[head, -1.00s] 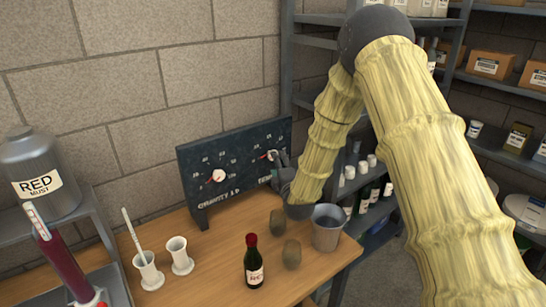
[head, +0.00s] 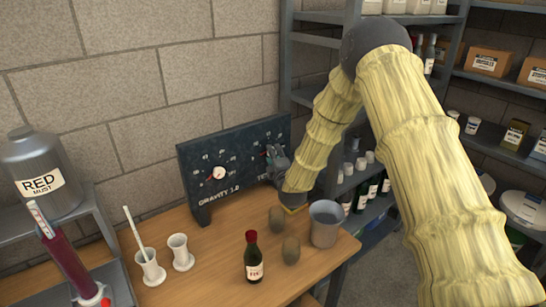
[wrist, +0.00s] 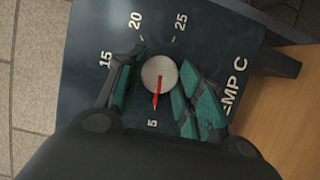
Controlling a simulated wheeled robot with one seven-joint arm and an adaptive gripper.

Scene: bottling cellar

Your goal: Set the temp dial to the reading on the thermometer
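The temp dial (wrist: 160,74) is a round pale knob with a red pointer on a dark panel (head: 228,154). In the wrist view its pointer aims close to the 5 mark; 15, 20 and 25 also show. My gripper (wrist: 161,62) has its two green-padded fingers either side of the knob, apart from each other; firm contact cannot be made out. In the head view my gripper (head: 274,158) hides most of this dial. A thin white stick, probably the thermometer (head: 132,229), leans in a white cup (head: 150,268); its reading is too small to make out.
The gravity dial (head: 218,173) is left on the panel. A scaled stem stands in a red-filled cylinder (head: 68,262) at left. A second white cup (head: 180,252), a dark bottle (head: 253,260), two brownish objects (head: 290,249) and a metal bucket (head: 326,223) stand on the table.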

